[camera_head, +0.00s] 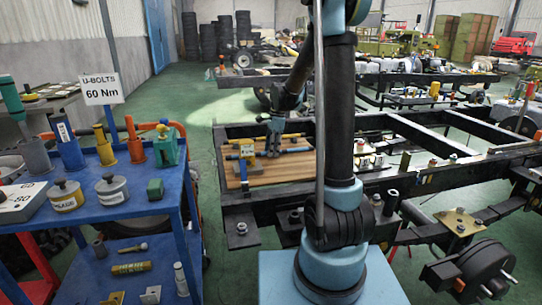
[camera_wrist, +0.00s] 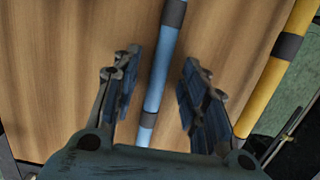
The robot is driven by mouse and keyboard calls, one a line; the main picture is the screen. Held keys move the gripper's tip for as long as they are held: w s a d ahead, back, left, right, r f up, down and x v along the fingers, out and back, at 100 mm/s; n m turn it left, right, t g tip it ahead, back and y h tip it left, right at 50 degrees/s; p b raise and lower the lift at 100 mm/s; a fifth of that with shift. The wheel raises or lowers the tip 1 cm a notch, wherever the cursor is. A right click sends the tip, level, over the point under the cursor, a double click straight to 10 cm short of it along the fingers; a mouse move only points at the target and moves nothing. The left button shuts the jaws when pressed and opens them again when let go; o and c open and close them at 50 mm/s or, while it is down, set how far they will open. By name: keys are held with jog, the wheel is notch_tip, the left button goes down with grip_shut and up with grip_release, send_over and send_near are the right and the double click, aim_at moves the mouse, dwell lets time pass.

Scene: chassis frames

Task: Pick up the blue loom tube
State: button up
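The blue loom tube (camera_wrist: 163,68) has dark grey bands and lies on a wooden board (camera_wrist: 70,60). In the wrist view it runs up the picture between the two fingers of my gripper (camera_wrist: 158,85). The fingers are open, with a gap on each side of the tube. In the head view my gripper (camera_head: 272,140) points down over the board, and part of the blue tube (camera_head: 294,150) shows to its right. I cannot tell the exact height of the fingertips above the tube.
A yellow tube (camera_wrist: 285,62) with a dark band lies to the right in the wrist view. The board rests on a black chassis frame (camera_head: 240,215). A blue cart (camera_head: 130,205) with tools and weights stands at the left. Green floor (camera_head: 200,120) lies between.

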jog(key=shift+f, duration=0.1)
grip_shut()
dwell(0.3)
